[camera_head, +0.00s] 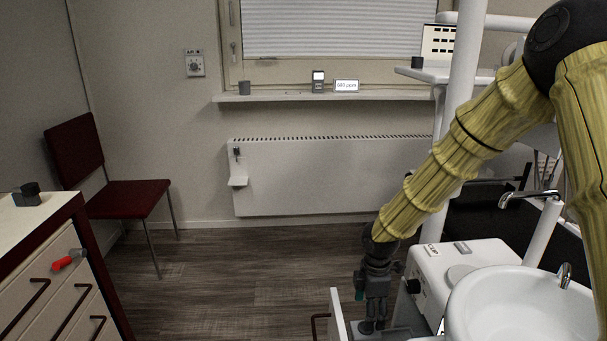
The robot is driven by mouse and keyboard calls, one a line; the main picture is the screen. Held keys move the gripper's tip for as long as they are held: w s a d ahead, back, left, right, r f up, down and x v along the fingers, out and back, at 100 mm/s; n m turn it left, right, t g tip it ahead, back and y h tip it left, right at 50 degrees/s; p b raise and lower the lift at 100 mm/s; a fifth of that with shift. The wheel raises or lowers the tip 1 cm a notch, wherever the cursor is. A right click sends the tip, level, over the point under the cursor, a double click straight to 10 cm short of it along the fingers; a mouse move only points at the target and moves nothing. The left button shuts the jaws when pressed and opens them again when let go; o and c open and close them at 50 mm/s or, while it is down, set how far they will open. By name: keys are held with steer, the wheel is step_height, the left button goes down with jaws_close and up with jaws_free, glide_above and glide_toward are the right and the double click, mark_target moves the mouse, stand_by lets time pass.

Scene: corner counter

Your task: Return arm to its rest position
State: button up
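My arm, yellow with ribbed segments and dark joints, enters from the right and bends down to the lower middle. My gripper (370,325) is dark grey and points downward. It is at the bottom of the view, just right of the upright white panel of what looks like an open drawer (338,318). The fingertips are small and dark against a grey surface there. I cannot tell whether they are apart or hold anything.
A white basin (522,305) and a white unit (455,265) stand right of my gripper. A white cabinet (45,270) with dark handles is at the left, with a dark red chair (125,198) behind it. Open wood floor (230,270) lies between. A radiator (320,180) is at the back.

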step_height(320, 180, down, 8)
steer(key=shift+f+b, duration=0.2)
steer(key=shift+b, duration=0.4)
steer(key=shift+r, duration=0.15)
step_height(320, 180, up, 12)
steer(key=p, duration=0.2)
step_height(320, 180, down, 13)
steer(key=shift+r+b, duration=0.2)
steer(key=shift+b, duration=0.8)
step_height(320, 180, up, 11)
steer(key=p, duration=0.3)
steer(key=shift+r, duration=0.15)
steer(key=s+a+r+m+p, duration=0.1)
steer(key=s+r+m+p, duration=0.3)
steer(key=r+m+p, duration=0.6)
steer(key=shift+a+r+p, duration=0.25)
steer(key=shift+r+p, duration=0.4)
steer(key=shift+p, duration=3.25)
